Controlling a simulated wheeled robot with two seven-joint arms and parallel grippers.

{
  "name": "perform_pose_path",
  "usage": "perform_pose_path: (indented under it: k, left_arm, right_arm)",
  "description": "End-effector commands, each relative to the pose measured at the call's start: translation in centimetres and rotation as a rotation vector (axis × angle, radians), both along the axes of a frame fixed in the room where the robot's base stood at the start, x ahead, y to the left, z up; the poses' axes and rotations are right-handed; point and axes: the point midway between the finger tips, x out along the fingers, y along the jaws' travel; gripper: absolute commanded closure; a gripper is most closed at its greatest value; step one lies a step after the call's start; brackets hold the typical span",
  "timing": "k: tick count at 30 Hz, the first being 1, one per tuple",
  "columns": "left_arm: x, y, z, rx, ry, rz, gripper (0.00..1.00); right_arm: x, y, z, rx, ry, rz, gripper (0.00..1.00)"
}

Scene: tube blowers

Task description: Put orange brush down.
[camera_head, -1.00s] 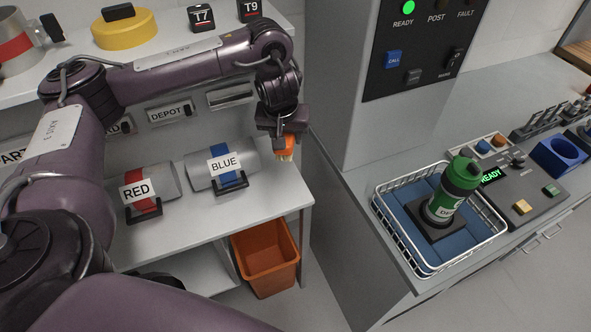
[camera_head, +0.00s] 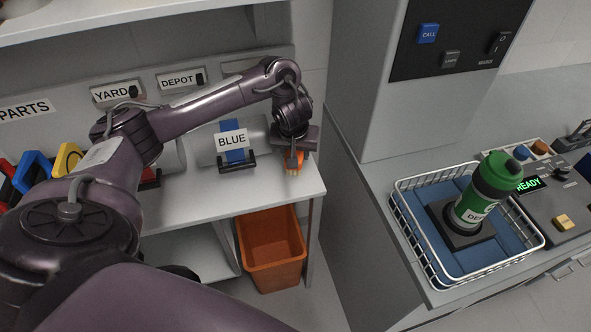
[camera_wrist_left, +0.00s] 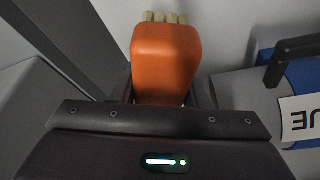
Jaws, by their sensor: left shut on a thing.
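The orange brush (camera_head: 299,161) is in my left gripper (camera_head: 293,158), at the right end of the shelf beside the blue-banded tube. Its pale bristles point down, close to the shelf surface; I cannot tell if they touch it. In the left wrist view the brush (camera_wrist_left: 165,62) is an orange block with pale bristles at its far end, between the fingers of my left gripper (camera_wrist_left: 165,98). My right gripper is not in view.
The grey shelf (camera_head: 210,198) holds a tube labelled BLUE (camera_head: 231,140) just left of the brush. An orange bin (camera_head: 272,255) stands below. A white wire basket (camera_head: 440,265) with a green bottle (camera_head: 485,190) is on the right counter.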

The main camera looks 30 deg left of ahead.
Motion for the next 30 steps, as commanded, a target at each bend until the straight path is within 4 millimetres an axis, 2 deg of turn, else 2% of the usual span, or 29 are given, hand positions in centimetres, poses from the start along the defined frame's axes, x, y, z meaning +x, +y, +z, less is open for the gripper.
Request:
perform_pose_path:
  k: [9, 26, 27, 30]
  left_arm:
    - [0.0, 0.0, -4.4, -0.001, 0.001, 0.001, 0.78]
    - [0.0, 0.0, -5.0, 0.0, 0.0, 0.0, 0.78]
    - [0.0, 0.0, -5.2, 0.0, 0.001, 0.001, 0.58]
    - [-0.1, 0.0, -5.2, 0.0, 0.002, 0.0, 0.45]
  right_arm:
    - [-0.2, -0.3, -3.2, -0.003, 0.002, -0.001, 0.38]
    - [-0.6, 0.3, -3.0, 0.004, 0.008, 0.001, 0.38]
    - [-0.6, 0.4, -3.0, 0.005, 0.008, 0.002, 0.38]
    - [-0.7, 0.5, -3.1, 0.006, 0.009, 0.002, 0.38]
